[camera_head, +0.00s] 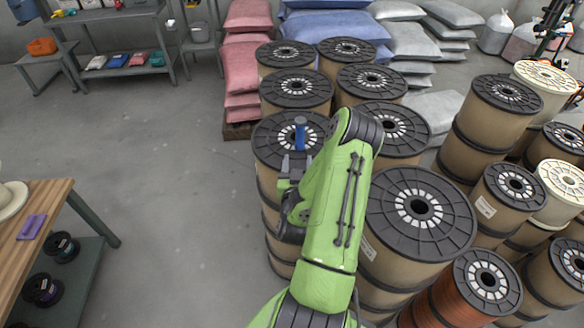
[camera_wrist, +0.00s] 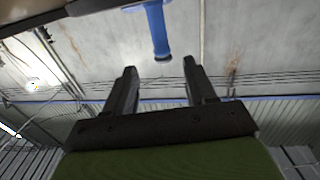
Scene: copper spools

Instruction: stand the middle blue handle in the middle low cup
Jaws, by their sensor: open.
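A blue handle (camera_head: 300,133) shows in the head view, upright in front of the top of a dark-flanged spool at the middle left. In the wrist view, the blue handle (camera_wrist: 157,32) sticks out from a pale piece at the top edge, with its free end close to the fingertips. My gripper (camera_head: 297,163) is open and empty, just nearer than the handle. In the wrist view, my gripper (camera_wrist: 160,66) has both fingers apart with nothing between them. I cannot make out any low cup or other blue handle. My arm hides part of the spools.
Tall spools with dark flanges (camera_head: 420,208) crowd the middle and right around my arm. A wooden table (camera_head: 45,197) stands at the left. Stacked sacks (camera_head: 245,55) and a shelf (camera_head: 120,70) are at the back. The grey floor (camera_head: 165,150) between is clear.

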